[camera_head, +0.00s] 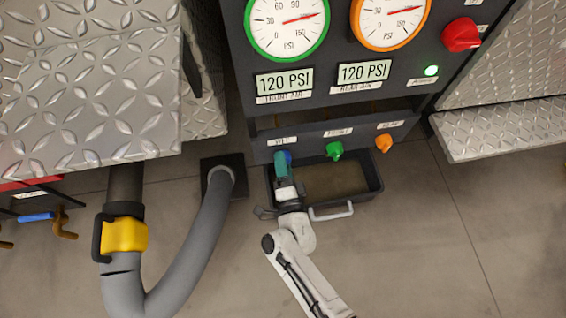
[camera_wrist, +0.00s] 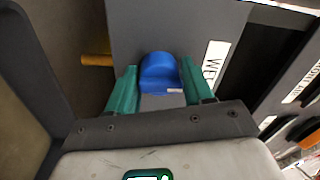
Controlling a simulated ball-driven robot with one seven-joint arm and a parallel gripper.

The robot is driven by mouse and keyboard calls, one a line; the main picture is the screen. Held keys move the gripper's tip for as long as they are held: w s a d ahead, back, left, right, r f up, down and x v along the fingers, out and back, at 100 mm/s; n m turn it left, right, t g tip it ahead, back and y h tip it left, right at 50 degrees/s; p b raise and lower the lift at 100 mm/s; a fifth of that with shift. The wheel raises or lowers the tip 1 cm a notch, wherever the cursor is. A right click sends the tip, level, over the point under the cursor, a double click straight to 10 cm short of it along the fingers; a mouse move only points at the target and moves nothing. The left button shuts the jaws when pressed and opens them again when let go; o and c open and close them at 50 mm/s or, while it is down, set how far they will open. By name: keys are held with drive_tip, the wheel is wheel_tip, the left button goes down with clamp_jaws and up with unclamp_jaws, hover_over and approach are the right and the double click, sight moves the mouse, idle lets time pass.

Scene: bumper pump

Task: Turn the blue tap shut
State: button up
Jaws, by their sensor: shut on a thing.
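The blue tap (camera_wrist: 161,72) is a rounded knob on the grey panel, beside a white label that begins "WE". In the head view only a bit of the blue tap (camera_head: 288,157) shows, at the left of the panel's lower edge. My gripper (camera_head: 281,160) has teal fingers and reaches up to it from below. In the wrist view the fingers of my gripper (camera_wrist: 159,70) stand on either side of the blue tap and are shut on it. The far side of the tap is hidden.
A green tap (camera_head: 334,150) and an orange tap (camera_head: 383,143) sit to the right. A dark tray (camera_head: 372,190) with a pale handle lies below. A grey hose (camera_head: 195,245) curves at left. A red knob (camera_head: 461,34) is at upper right. Floor at lower right is clear.

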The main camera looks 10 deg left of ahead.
drive_tip(key=shift+s+a+f, duration=0.1)
drive_tip(key=shift+s+f, duration=0.1)
drive_tip(key=shift+f, duration=0.2)
drive_tip(key=o, duration=0.8)
drive_tip(key=shift+o, duration=0.8)
drive_tip(key=shift+w+r, duration=0.1)
drive_tip(key=shift+r, duration=0.05)
drive_tip(key=p+v, duration=0.2)
drive_tip(key=v, duration=0.8)
drive_tip(key=shift+s+p, duration=0.3)
drive_tip(key=shift+s, duration=0.1)
